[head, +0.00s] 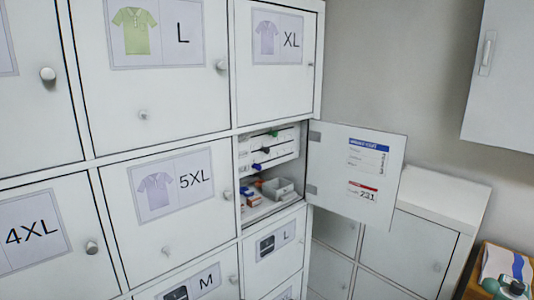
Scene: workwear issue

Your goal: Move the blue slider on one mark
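An open locker compartment (240,172) shows near the middle of the head view. Inside its upper part is a white panel (285,146) with several slots or rows. A blue slider (257,167) sits at the lower left of this panel. A black slider (266,150) sits above it, and a green slider (274,133) sits at the top. The marks along the rows are too small to read. Neither of my grippers is in view.
Small boxes (278,188) lie below the panel. Shut locker doors with knobs surround the opening. A low white cabinet (418,243) and a wooden surface (473,284) with teal items are at the right.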

